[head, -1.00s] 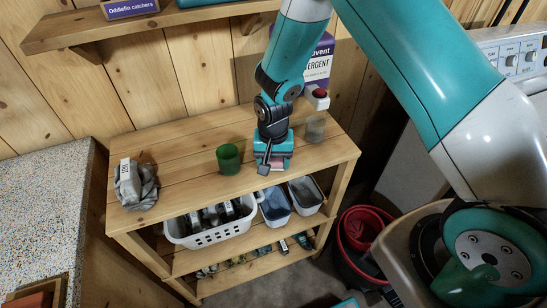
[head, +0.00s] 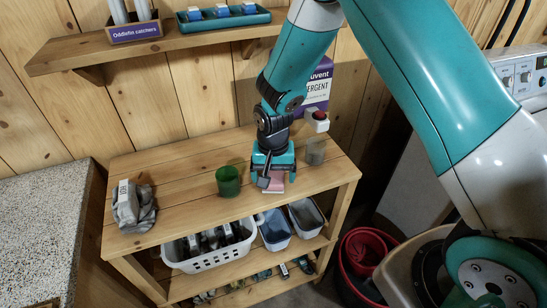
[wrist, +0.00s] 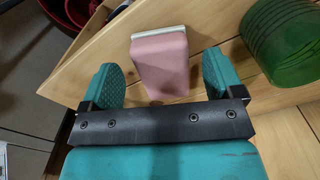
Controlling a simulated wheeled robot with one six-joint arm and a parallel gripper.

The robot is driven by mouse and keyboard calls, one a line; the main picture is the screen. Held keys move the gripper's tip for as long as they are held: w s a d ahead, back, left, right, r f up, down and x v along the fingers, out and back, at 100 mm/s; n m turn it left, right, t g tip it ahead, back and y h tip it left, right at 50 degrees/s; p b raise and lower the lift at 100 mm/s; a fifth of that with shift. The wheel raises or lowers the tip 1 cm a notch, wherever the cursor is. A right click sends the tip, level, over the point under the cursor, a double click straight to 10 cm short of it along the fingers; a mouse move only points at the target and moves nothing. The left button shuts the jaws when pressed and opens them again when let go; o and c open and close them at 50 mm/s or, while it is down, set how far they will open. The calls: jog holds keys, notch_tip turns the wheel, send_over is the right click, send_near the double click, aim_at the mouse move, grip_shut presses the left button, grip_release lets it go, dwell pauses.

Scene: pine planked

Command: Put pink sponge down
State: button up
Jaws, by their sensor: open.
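The pink sponge (wrist: 160,62), with a white layer along one edge, lies on the wooden shelf unit's top (head: 180,165). In the head view the sponge (head: 274,186) shows just below my gripper (head: 270,185), near the front edge. In the wrist view my gripper (wrist: 162,78) is open, its two teal fingers on either side of the sponge with gaps on both sides. My gripper partly covers the sponge in the head view.
A green cup (head: 228,181) stands just left of my gripper. A clear cup (head: 315,151) and a detergent box (head: 318,85) are behind right. A grey cloth bundle (head: 134,206) lies at the left end. Bins (head: 210,260) fill the shelf below.

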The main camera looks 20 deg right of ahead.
aim_at(273, 180)
notch_tip(273, 180, up, 9)
jog(key=b, duration=0.2)
jog(key=s+a+r+n+y, duration=0.2)
jog(key=s+r+n, duration=0.4)
jog(key=s, duration=0.5)
jog(key=s+a+r+n+y, duration=0.2)
jog(key=s+r+n, duration=0.3)
jog(key=s+r, duration=0.4)
jog(key=s, duration=0.3)
jog(key=shift+r+n+p, duration=0.2)
jog(key=shift+n+p, duration=0.1)
jog(key=shift+n, duration=0.1)
jog(key=shift+o, duration=0.3)
